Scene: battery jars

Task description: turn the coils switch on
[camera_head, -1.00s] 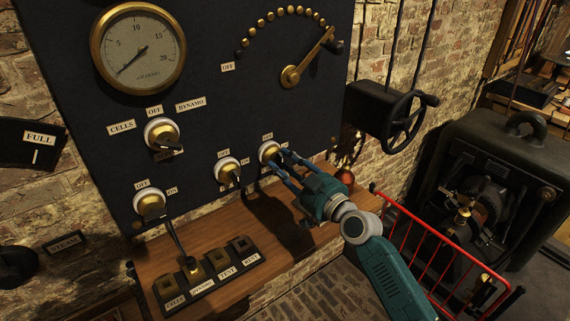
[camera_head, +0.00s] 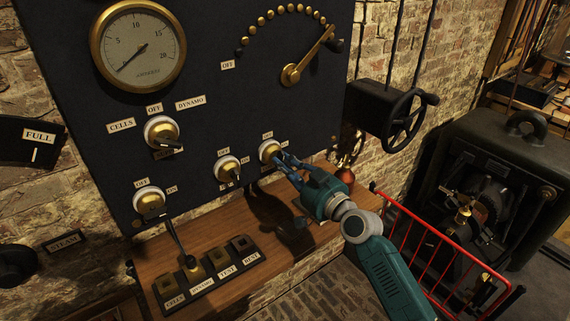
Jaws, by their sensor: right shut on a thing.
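A round white and brass rotary switch (camera_head: 270,151) is at the lower right of the dark panel, with an OFF label above it. The label under it is mostly hidden by my fingers, so I cannot read whether it says coils. My right gripper (camera_head: 280,161) reaches in from the lower right and is shut on this switch's handle. The handle itself is hidden between the fingertips, so its exact angle cannot be told. My left gripper is not in view.
A similar switch (camera_head: 228,169) sits close to the left, another (camera_head: 150,202) at far left, and a larger CELLS/DYNAMO switch (camera_head: 162,132) above. A wooden shelf (camera_head: 215,222) runs below. A black handwheel (camera_head: 402,122) and red rail (camera_head: 430,236) stand right.

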